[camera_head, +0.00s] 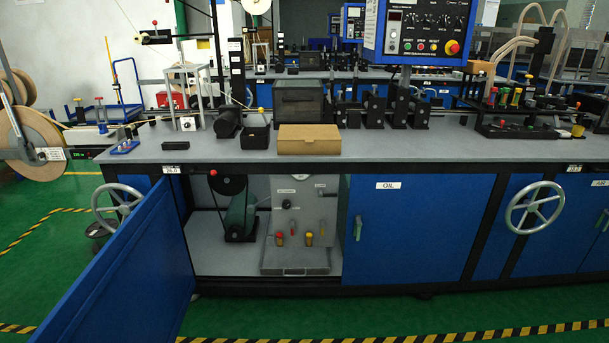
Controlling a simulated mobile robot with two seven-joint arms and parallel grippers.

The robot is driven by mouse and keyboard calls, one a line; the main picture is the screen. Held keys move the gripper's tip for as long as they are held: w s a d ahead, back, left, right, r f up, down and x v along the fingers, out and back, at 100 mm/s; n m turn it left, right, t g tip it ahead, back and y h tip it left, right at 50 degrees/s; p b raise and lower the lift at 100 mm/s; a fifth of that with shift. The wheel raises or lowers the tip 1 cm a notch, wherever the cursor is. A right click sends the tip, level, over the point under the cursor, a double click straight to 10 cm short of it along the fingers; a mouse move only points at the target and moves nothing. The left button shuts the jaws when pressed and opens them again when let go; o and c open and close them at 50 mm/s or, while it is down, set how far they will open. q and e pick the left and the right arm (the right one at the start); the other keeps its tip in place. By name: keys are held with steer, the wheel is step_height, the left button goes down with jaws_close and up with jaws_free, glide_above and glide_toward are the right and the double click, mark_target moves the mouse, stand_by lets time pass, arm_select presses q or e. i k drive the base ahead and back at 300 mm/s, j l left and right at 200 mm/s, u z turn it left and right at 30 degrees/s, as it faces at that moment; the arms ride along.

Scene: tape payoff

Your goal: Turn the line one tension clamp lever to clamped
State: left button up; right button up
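I cannot tell for sure which part is the line one tension clamp lever. Inside the open cabinet under the bench, a light grey panel (299,212) carries small handles, fittings and labels too small to read. A red-tipped fitting (279,239) and a yellow-tipped fitting (309,239) sit low on this panel. At the far left, a large tape reel (32,143) hangs beside the bench end, with a small blue stand (124,146) on the bench near it. Neither of my grippers is in view.
The blue cabinet door (128,268) swings out open at the left. A handwheel (534,207) sticks out from the front at right, another (116,207) at left. A cardboard box (309,139) sits on the bench (420,146). The green floor (400,313) in front is clear.

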mark_target(321, 194)
steer(key=k, duration=0.15)
steer(key=i+z, duration=0.3)
steer(key=i, duration=1.25)
